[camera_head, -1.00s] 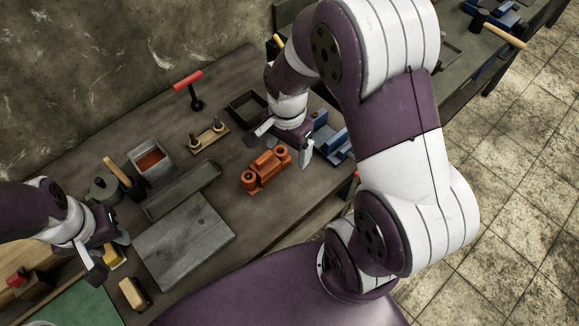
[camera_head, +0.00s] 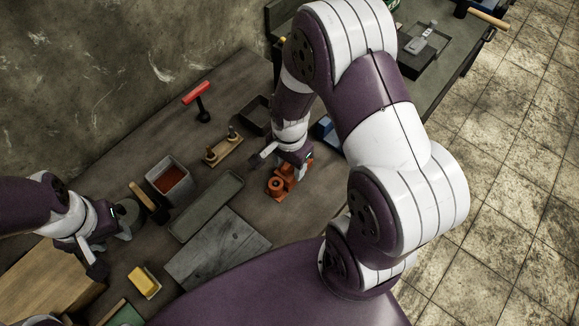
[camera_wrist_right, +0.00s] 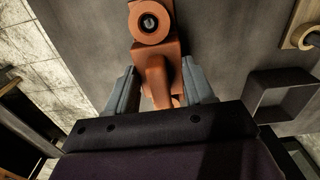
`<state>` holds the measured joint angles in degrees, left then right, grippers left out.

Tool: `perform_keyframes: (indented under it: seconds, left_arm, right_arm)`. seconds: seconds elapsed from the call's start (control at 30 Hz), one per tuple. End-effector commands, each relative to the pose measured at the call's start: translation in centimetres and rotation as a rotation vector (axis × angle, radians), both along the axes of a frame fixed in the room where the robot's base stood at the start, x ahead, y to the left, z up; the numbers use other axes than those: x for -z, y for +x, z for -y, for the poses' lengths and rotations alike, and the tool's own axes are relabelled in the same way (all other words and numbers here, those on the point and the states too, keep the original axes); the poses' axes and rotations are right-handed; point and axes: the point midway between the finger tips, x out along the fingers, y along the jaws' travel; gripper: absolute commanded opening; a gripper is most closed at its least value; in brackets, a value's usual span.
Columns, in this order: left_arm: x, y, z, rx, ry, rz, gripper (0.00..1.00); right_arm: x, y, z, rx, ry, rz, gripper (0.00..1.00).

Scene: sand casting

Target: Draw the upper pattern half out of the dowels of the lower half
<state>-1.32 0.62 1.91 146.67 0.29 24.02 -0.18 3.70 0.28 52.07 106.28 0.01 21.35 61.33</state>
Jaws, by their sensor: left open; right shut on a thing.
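The orange pattern (camera_head: 274,187) stands on the bench near its right side, a blocky body with round bosses. It also shows in the right wrist view (camera_wrist_right: 152,25), with a round hole in its boss. My right gripper (camera_wrist_right: 160,80) is over it, its two grey fingers on either side of the raised middle part and shut on it. I cannot make out the seam between upper and lower halves, and the dowels are hidden. My left gripper (camera_head: 112,245) is open and empty at the left, near a round grey pot.
A wooden block with two pegs (camera_head: 222,148), a red-handled tool (camera_head: 203,105) and a dark open box (camera_head: 257,114) lie behind. A grey tray (camera_head: 206,207), flat plate (camera_head: 220,250) and box of red material (camera_head: 170,183) are left of the pattern.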

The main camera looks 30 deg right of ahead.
Motion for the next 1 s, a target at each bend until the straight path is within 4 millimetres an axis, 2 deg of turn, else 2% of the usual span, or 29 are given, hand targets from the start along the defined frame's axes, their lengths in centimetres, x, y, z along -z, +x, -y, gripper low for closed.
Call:
perform_keyframes:
  seconds: [0.27, 0.47, 0.8, 1.0]
  left_arm:
    - [0.0, 0.0, 0.0, 0.0, 0.0, 0.0, 0.43]
    - [0.3, 0.0, 0.0, 0.0, 0.0, 0.0, 0.43]
    - [1.5, 0.0, 0.0, 0.0, 0.0, 0.0, 0.43]
    - [1.6, 0.0, 0.0, 0.0, 0.0, 0.0, 0.43]
  right_arm:
    - [-0.9, 0.1, 0.0, 0.0, 0.0, 0.002, 0.19]
    - [-4.3, 0.1, 0.0, 0.0, -0.001, 0.006, 0.19]
    - [-8.8, 6.5, 5.2, 0.003, -0.001, 0.003, 0.19]
    - [-10.8, 8.7, 7.0, 0.0, 0.0, 0.001, 0.19]
